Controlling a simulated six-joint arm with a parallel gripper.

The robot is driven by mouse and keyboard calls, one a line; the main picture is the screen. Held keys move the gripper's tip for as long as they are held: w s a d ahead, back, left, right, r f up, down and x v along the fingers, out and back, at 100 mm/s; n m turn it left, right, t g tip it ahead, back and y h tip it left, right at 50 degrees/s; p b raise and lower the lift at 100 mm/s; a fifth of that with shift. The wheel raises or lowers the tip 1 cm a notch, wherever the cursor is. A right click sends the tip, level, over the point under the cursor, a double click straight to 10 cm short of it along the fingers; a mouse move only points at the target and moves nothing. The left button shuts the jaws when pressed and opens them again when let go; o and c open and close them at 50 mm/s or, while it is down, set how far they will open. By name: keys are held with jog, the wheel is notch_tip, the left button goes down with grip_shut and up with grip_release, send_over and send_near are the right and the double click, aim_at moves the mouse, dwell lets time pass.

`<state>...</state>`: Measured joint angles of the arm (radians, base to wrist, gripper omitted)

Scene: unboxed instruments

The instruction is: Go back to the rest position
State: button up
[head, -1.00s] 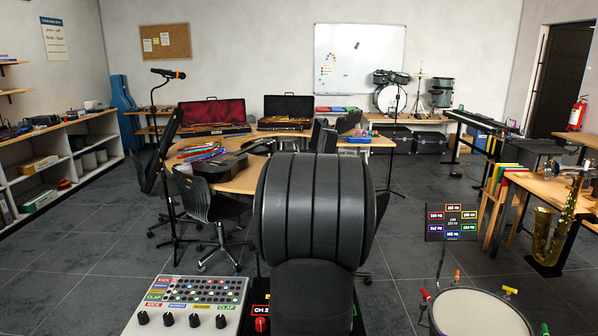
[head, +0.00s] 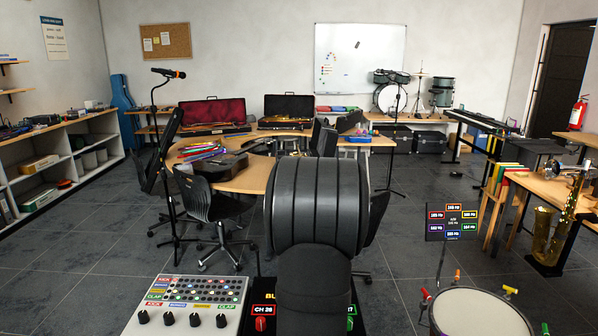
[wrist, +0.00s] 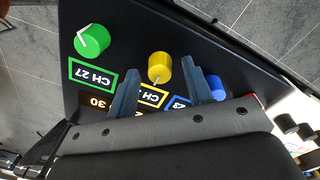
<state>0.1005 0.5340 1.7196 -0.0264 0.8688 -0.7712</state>
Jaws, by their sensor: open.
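My gripper (wrist: 161,72) is open in the wrist view, its two fingers apart with nothing held between them. It is over a black panel (wrist: 225,45) with coloured knobs. A yellow knob (wrist: 160,66) shows in line with the gap between the fingers; whether they reach down beside it I cannot tell. A green knob (wrist: 90,39) is to the left, by a CH 27 label, and a blue knob (wrist: 212,90) is partly behind the right finger. In the head view my arm hides the gripper and most of the panel; a red knob (head: 262,324) shows by a CH 26 label.
A grey pad controller (head: 190,305) with black knobs stands left of the panel. A drum (head: 478,314) and a small display on a stand (head: 452,223) are at right. A chair (head: 212,205) and a wooden table (head: 245,180) stand farther back.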

notch_tip(320, 180, up, 16)
notch_tip(320, 180, down, 17)
jog(key=shift+s, duration=0.1)
jog(key=shift+r+m, duration=0.2)
jog(key=shift+m, duration=0.5)
jog(key=m, duration=0.6)
jog(key=shift+m, duration=0.4)
jog(key=m, duration=0.4)
jog(key=shift+m, duration=0.4)
jog(key=m, duration=0.4)
jog(key=shift+m+g, duration=0.3)
dwell(0.4)
